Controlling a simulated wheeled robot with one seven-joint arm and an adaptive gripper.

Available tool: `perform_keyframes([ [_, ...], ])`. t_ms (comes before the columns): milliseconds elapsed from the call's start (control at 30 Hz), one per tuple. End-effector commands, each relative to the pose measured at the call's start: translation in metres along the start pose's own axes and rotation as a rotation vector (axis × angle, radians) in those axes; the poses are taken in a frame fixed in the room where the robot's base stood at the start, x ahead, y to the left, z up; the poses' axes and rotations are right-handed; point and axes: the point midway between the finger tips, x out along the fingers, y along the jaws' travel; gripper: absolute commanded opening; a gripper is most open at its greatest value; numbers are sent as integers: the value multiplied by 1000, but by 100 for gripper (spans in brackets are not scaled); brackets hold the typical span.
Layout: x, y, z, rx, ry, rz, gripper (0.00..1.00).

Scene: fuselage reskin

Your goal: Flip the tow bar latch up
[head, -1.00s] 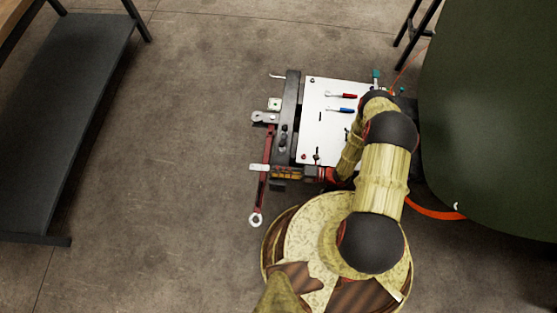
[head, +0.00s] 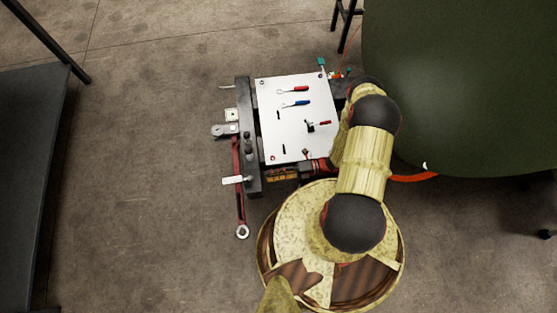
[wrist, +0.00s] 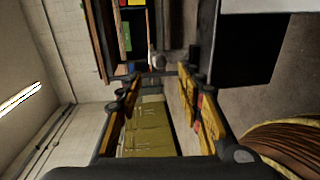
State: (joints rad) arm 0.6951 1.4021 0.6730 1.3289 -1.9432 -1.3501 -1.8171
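The red tow bar (head: 238,205) stands along the left end of a low cart, with a ring at its lower end. A pale flat tab (head: 232,180) crosses it, and a grey bracket (head: 224,130) sticks out above. I cannot tell for sure which part is the latch. My gripper (head: 268,176), with yellow-orange fingers, is at the cart's lower left corner, right of the tow bar and apart from the pale tab. In the wrist view my gripper (wrist: 163,85) has its fingers spread with nothing between them. The latch is not clearly seen there.
The cart's white top (head: 290,135) carries several small tools. A dark upright beam (head: 242,95) closes its left end. A large green curved body (head: 460,90) stands at right, a dark shelf (head: 25,170) at far left. The floor between shelf and cart is clear.

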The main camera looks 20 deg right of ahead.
Motion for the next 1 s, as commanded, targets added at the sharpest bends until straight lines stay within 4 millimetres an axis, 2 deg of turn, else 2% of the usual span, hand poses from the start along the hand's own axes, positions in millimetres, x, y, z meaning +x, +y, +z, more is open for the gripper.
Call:
perform_keyframes([
  [100, -16, 0, 1, -2, -2, 0, 37],
  [200, -23, 0, 0, -1, -1, 0, 37],
  [400, -28, 0, 0, 0, 1, 0, 37],
  [800, -26, 1, -1, 0, 6, 0, 36],
  [867, -22, 4, -2, -2, 21, 0, 36],
  [1000, -2, 24, -1, -37, 113, -10, 36],
])
